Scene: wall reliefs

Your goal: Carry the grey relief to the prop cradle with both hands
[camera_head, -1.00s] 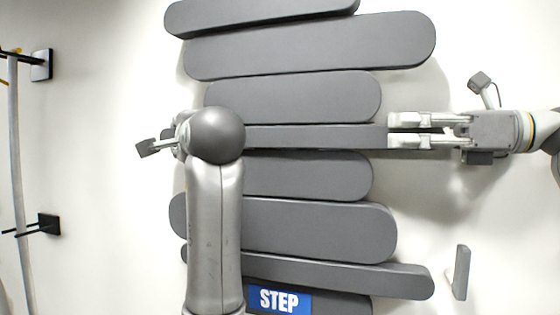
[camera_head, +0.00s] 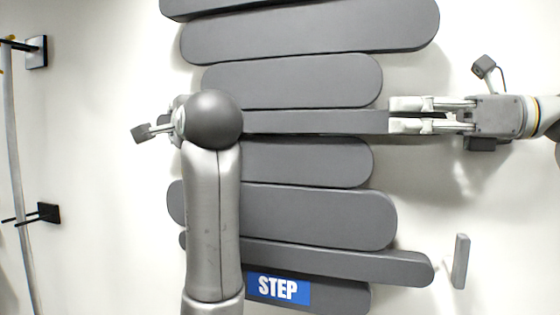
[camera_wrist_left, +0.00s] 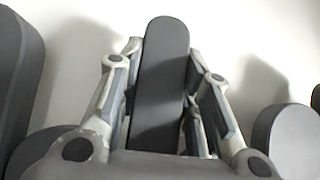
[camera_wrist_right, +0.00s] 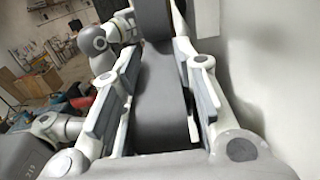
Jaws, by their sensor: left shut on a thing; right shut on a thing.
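The grey relief (camera_head: 315,122) is the narrow grey slab in the middle of a stack of rounded grey slabs at the wall. It lies level in the head view. My right gripper (camera_head: 394,115) is shut on its right end, and the right wrist view shows the slab (camera_wrist_right: 158,100) between the fingers. My left gripper (camera_wrist_left: 163,58) is shut on the slab's other end (camera_wrist_left: 165,85) in the left wrist view. My left arm hides that end in the head view. I cannot make out the prop cradle for certain.
Other grey slabs (camera_head: 310,27) lie close above and below the relief. A blue STEP sign (camera_head: 278,288) is on the lowest one. A small grey block (camera_head: 460,261) juts from the wall at right. Dark brackets (camera_head: 47,213) and a pole are at left.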

